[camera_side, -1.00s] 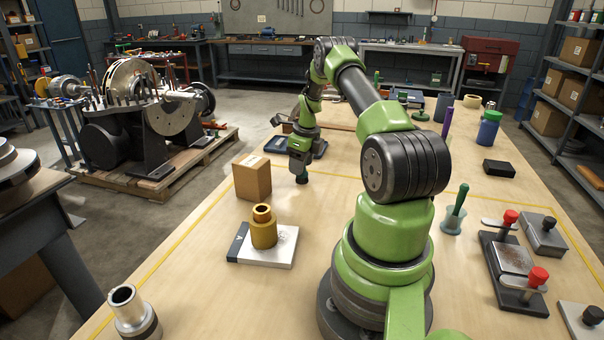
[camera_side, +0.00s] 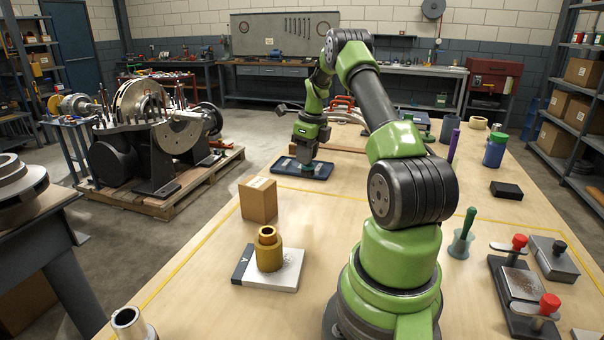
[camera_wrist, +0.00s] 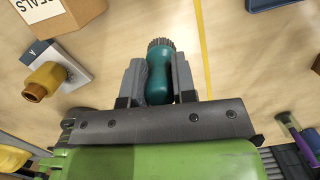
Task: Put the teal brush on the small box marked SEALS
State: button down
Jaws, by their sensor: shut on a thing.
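The teal brush (camera_wrist: 159,75) sits between the two fingers of my gripper (camera_wrist: 160,82) in the wrist view, its bristles pointing away from the palm. My gripper is shut on it. In the side view my gripper (camera_side: 306,165) points down, with a bit of teal under it, in front of or over a dark tray. The small cardboard box (camera_side: 258,200) stands on the table, left of and nearer the camera than my gripper. In the wrist view the box (camera_wrist: 72,18) is at the top left, cut off, with lettering reading "EALS". The brush is apart from the box.
A brass bushing (camera_side: 269,250) stands on a pale plate (camera_side: 285,278) in front of the box. The dark blue tray (camera_side: 290,165) lies near my gripper. A black block (camera_side: 507,190) and a clamp fixture (camera_side: 520,285) are at the right. Table beside the box is clear.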

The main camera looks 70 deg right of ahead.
jog(key=w+a+r+n, duration=0.2)
jog(key=w+a+r, duration=0.7)
jog(key=r, duration=0.2)
send_over(256, 182)
notch_tip(256, 182, down, 10)
jog(key=shift+d+r, duration=0.1)
jog(key=shift+r, duration=0.05)
jog(key=c, duration=0.9)
grip_release()
